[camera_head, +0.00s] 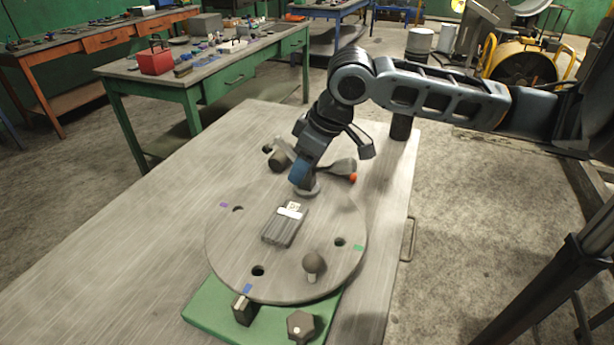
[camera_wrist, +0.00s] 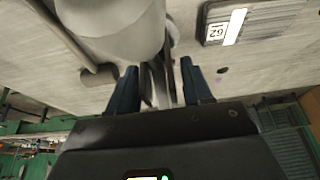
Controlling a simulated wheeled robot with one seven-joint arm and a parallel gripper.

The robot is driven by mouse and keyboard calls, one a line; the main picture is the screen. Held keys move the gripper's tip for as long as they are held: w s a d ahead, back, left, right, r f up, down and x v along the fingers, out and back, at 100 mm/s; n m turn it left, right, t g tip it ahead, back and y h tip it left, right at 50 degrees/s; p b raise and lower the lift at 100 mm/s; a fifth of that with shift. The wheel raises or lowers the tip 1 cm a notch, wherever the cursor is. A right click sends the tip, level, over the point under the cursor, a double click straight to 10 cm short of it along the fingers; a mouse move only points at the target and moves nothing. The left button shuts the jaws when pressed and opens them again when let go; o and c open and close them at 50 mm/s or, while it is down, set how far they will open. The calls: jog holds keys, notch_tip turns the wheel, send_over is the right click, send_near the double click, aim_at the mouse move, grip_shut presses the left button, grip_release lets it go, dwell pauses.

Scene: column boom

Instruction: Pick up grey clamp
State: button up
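A dark grey clamp-like piece with an orange-red tip (camera_head: 338,168) lies on the table just behind the round plate, right of my gripper (camera_head: 300,180). I take it for the grey clamp. My gripper points down with blue fingers low over the plate's far edge. In the wrist view, my gripper (camera_wrist: 160,85) has its two fingers apart. A thin dark piece (camera_wrist: 158,78) shows between them with small gaps on each side. I cannot tell whether it is part of the clamp. My fingers and wrist hide part of this area.
The round grey plate (camera_head: 225,250) carries a ribbed block with a white label (camera_head: 285,225) and a round knob (camera_head: 313,265). It sits on a green base (camera_head: 215,305). Another grey piece with dark ends (camera_head: 278,157) lies left of my gripper. The table's left side (camera_head: 110,255) is clear.

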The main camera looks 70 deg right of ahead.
jog(key=c, duration=0.8)
jog(key=shift+r, duration=0.2)
jog(key=shift+r+b, duration=0.3)
jog(key=shift+r, duration=4.6)
